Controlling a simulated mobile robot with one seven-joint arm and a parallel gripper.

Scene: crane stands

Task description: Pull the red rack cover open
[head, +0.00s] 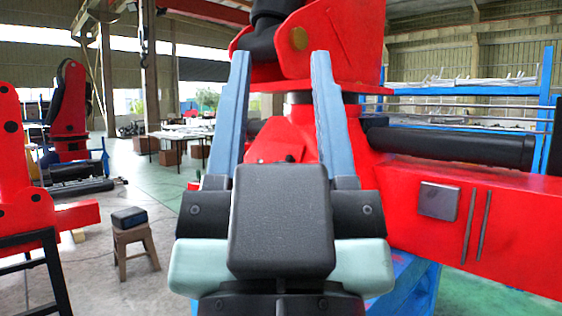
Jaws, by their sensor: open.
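My gripper (280,60) is in the middle of the head view, its two blue-grey fingers pointing up and spread wide apart with nothing between them. Behind it stands a large red crane body (360,180) with a long red beam running to the right. On the beam are a grey square plate (438,201) and two thin dark upright bars (476,225). I cannot tell which red part is the rack cover. My gripper and wrist hide the lower middle of the crane body. I see no clear contact between the fingers and the red parts.
A black cylinder (450,146) lies along the top of the beam. A blue rack (545,115) stands behind at right. At left are a small wooden stool (135,248) with a dark box (128,217) and more red machine parts (30,190). Green floor (165,190) is open between.

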